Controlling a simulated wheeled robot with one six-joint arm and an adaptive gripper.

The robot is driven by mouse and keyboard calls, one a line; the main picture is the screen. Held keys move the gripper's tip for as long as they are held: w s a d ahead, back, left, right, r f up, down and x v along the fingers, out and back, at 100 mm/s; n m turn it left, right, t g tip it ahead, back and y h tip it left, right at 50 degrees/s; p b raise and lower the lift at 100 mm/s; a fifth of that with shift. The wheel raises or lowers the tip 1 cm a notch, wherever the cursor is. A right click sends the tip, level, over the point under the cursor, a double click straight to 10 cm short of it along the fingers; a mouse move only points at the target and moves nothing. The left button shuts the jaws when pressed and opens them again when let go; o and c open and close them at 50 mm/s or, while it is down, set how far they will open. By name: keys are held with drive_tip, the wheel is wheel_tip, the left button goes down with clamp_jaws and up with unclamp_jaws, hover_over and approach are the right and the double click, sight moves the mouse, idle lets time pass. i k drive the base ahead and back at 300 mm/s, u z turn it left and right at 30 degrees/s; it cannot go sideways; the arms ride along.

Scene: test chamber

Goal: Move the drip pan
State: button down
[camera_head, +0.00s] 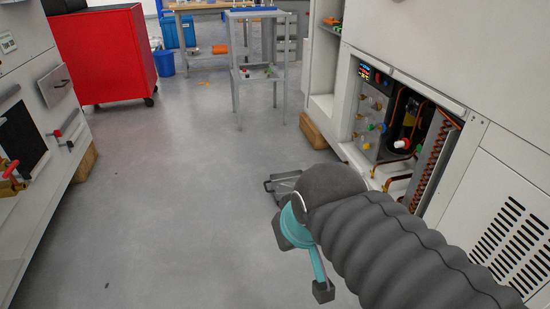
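A flat dark grey metal piece with a frame-like handle at its left end, which looks like the drip pan (283,183), lies on the floor in front of the open machine. Its right and near parts are hidden behind my arm. My arm comes in from the lower right in a dark ribbed sleeve. My gripper (304,264), teal with dark grey fingertips, hangs at its end, on the near side of the pan in the picture. Its two fingers stand apart with nothing visible between them. I see no contact between gripper and pan.
The open machine bay (405,135) with copper pipes and valves is on the right, above a wooden block (313,131). A white cabinet with handles (38,100) stands at left. A red wheeled cart (103,55) and a grey table (257,76) stand farther back. The middle floor is clear.

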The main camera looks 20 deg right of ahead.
sight(282, 184)
drive_tip(key=z, duration=0.2)
drive_tip(key=i, duration=1.75)
drive_tip(key=z, duration=0.1)
